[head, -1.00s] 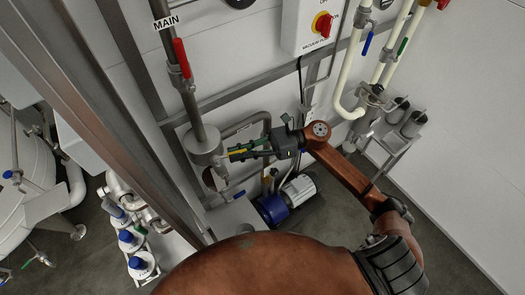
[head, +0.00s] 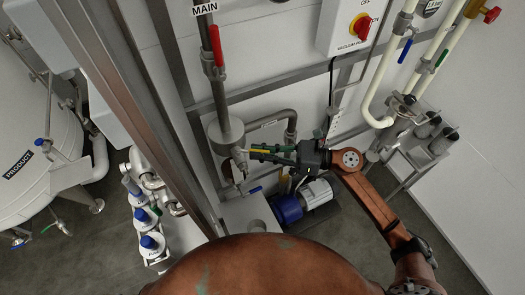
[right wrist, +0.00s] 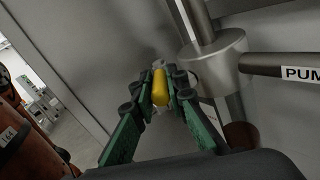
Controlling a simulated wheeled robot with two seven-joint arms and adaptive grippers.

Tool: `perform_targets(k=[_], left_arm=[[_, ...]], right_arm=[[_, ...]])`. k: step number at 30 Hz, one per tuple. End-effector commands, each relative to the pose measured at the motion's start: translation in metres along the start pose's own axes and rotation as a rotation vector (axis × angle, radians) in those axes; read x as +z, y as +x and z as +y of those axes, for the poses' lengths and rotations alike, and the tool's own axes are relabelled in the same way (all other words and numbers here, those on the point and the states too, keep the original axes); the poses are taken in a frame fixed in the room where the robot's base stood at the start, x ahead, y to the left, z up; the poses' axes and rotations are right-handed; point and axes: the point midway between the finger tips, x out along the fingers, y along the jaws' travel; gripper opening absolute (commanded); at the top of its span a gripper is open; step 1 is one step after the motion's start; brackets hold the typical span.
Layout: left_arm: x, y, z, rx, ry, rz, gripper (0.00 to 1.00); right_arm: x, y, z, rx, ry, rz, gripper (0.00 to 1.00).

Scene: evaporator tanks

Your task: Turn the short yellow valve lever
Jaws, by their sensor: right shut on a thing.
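The short yellow valve lever (right wrist: 160,88) shows in the right wrist view between the green fingers of my right gripper (right wrist: 161,92). In the head view the lever (head: 259,150) is a small yellow strip beside the grey cylindrical pipe fitting (head: 227,135), largely covered by the fingers. My right gripper (head: 262,153) is shut on the lever, reaching in from the right. The valve body behind the lever is mostly hidden. My left gripper is not in view.
A red lever (head: 216,45) is on the MAIN pipe above. A blue-handled valve (head: 254,190) sits just below the gripper. A blue-and-white pump (head: 303,200) stands below on the floor. A steel frame post (head: 130,110) runs along the left. A red-yellow switch (head: 362,27) is on the wall.

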Motion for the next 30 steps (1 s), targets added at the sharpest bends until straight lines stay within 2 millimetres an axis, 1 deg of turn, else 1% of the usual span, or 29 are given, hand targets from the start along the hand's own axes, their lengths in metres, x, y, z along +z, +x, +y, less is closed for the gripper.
perform_targets(k=[2, 3, 10, 17, 20, 23, 25, 30], left_arm=[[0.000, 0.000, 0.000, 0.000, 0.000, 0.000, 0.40], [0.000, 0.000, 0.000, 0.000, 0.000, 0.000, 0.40], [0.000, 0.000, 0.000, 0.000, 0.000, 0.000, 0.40], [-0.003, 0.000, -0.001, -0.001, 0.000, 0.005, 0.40], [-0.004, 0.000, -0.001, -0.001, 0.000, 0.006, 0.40], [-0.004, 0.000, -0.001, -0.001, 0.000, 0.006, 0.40], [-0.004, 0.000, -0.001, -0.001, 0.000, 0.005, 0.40], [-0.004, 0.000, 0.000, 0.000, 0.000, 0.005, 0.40]], right_arm=[[-0.001, 0.000, 0.001, 0.003, 0.000, 0.002, 0.00], [-0.001, -0.001, 0.001, 0.002, 0.000, 0.002, 0.16], [-0.001, -0.001, 0.001, 0.001, 0.000, 0.001, 0.31], [0.000, -0.002, 0.000, 0.000, 0.000, 0.001, 0.31], [-0.001, -0.005, 0.000, -0.001, 0.000, 0.002, 0.31], [-0.001, -0.017, -0.001, -0.004, 0.000, 0.002, 0.31], [-0.002, -0.029, -0.001, -0.003, 0.002, 0.003, 0.31], [-0.002, -0.066, -0.001, -0.004, 0.003, 0.003, 0.31]])
